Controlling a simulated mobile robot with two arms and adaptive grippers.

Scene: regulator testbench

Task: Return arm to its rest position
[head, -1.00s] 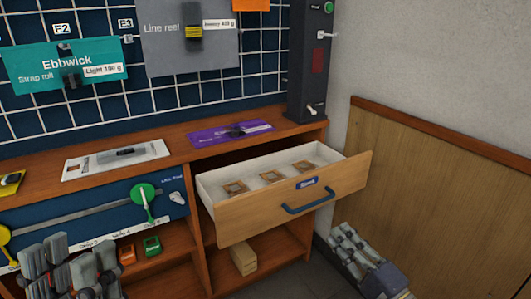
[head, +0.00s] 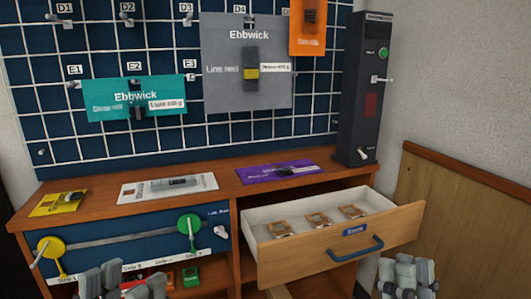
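My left gripper (head: 124,284) is at the bottom left, in front of the cabinet's lower shelf. Its two fingers stand apart with nothing seen between them, and its base is cut off by the frame. My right gripper (head: 405,274) is at the bottom right, just in front of and below the open drawer (head: 335,250), apart from its blue handle (head: 357,250). Its fingers look close together, and the gap between them is not clear. Both arms are mostly out of frame.
The drawer juts out and holds three small framed pieces (head: 318,219). A bench top (head: 225,190) carries flat packs. A panel with green (head: 190,226) and yellow (head: 50,248) levers fronts the bench. A dark tower (head: 362,90) stands at the right. Open floor is barely visible.

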